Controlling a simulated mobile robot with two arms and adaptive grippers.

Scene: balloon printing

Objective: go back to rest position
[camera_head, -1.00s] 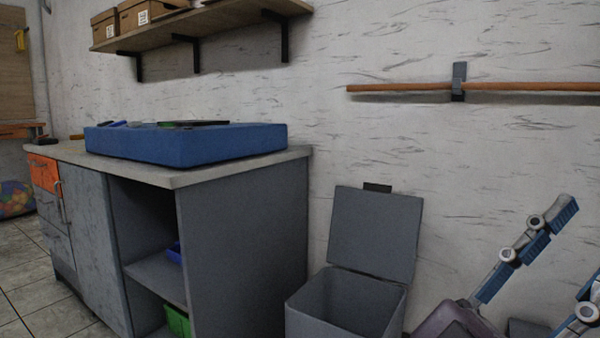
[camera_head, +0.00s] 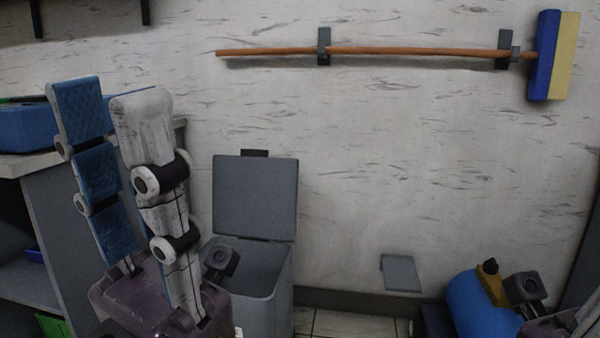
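My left gripper (camera_head: 112,100) points upward at the left, in front of the bin and the cabinet. Its blue-padded fingers stand apart with a gap between them, and nothing is held. Its purple palm is at the bottom of the view. Part of my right gripper (camera_head: 552,324) shows at the lower right corner, beside a blue tank. Its fingers are mostly cut off by the frame edge, so its opening does not show.
An open grey bin (camera_head: 265,271) stands behind my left gripper. A blue tank (camera_head: 473,302) with a yellow fitting is at lower right. A broom (camera_head: 430,51) hangs on the wall. The grey cabinet (camera_head: 72,235) carries a blue box (camera_head: 24,130). Floor shows between bin and tank.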

